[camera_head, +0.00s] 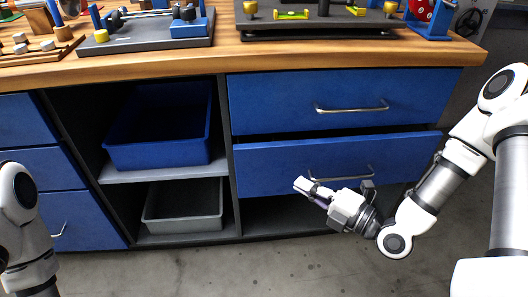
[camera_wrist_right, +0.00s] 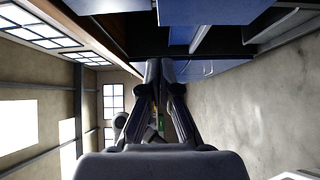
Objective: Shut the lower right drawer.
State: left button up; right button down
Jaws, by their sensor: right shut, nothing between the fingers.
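The lower right drawer (camera_head: 285,160) is a blue front with a silver bar handle (camera_head: 340,174), in the right part of the cabinet in the head view. A dark gap shows above its front, which stands out a little from the cabinet. My right gripper (camera_head: 302,185) is shut and empty, in front of the lower left part of this drawer. Its forearm hides part of the drawer's right end, and I cannot tell whether it touches the front. The shut fingers (camera_wrist_right: 166,68) also show in the right wrist view. My left arm enters at the left edge; its gripper is out of view.
The upper right drawer (camera_head: 345,97) looks shut. A wooden worktop (camera_head: 230,55) with rotor fixtures is above. Open shelves hold a blue bin (camera_head: 160,150) and a grey bin (camera_head: 183,224). Several blue drawers (camera_head: 40,168) are at left. The concrete floor (camera_head: 200,270) in front is clear.

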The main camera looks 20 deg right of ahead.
aim_at(276, 147)
jog(key=b+x, duration=0.4)
jog(key=d+b+x, duration=0.1)
jog(key=b+x, duration=0.2)
jog(key=b, duration=0.1)
jog(key=w+b+x, duration=0.1)
jog(key=b+x, duration=0.2)
jog(key=x, duration=0.1)
jog(key=shift+w+b, duration=0.3)
jog(key=shift+b, duration=0.1)
jog(key=shift+w+d, duration=0.25)
jog(key=shift+w, duration=0.3)
jog(key=shift+w, duration=0.15)
jog(key=w, duration=0.1)
jog(key=w+d, duration=0.1)
jog(key=w, duration=0.1)
jog(key=shift+w, duration=0.35)
jog(key=shift+w+d+r, duration=0.15)
jog(key=shift+w+r, duration=0.1)
